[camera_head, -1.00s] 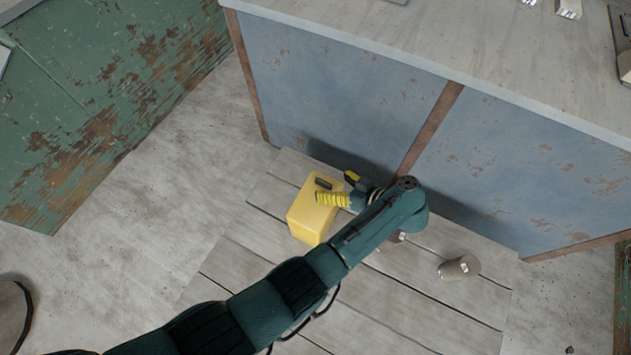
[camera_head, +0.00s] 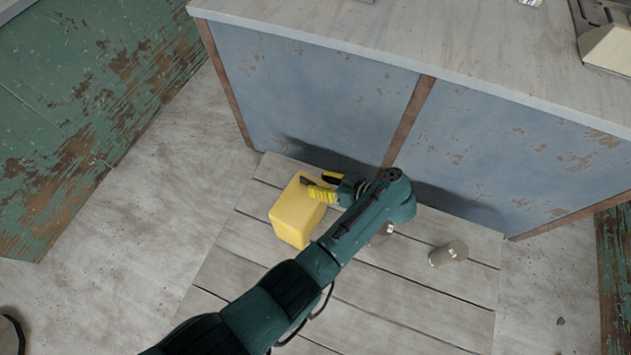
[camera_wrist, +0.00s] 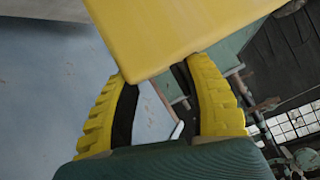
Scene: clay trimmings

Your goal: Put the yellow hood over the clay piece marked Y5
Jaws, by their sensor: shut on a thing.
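The yellow hood (camera_head: 297,213) is a box-like block at the left part of the low plank platform. My gripper (camera_head: 318,187), with yellow ribbed fingers, is shut on the hood at its upper right. In the wrist view the hood (camera_wrist: 175,28) fills the top, at the tips of both fingers of my gripper (camera_wrist: 152,75). I cannot tell whether the hood touches the planks. A grey-brown clay piece (camera_head: 448,254) with a small pale label stands to the right on the planks. Another clay piece (camera_head: 382,236) is partly hidden beneath my arm. Their marks are too small to read.
The plank platform (camera_head: 240,250) lies before a blue panelled counter (camera_head: 310,95) with a pale top. A worn green cabinet (camera_head: 90,110) stands at the left. Pale items (camera_head: 608,48) lie on the counter at the right. Bare planks lie around the clay pieces.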

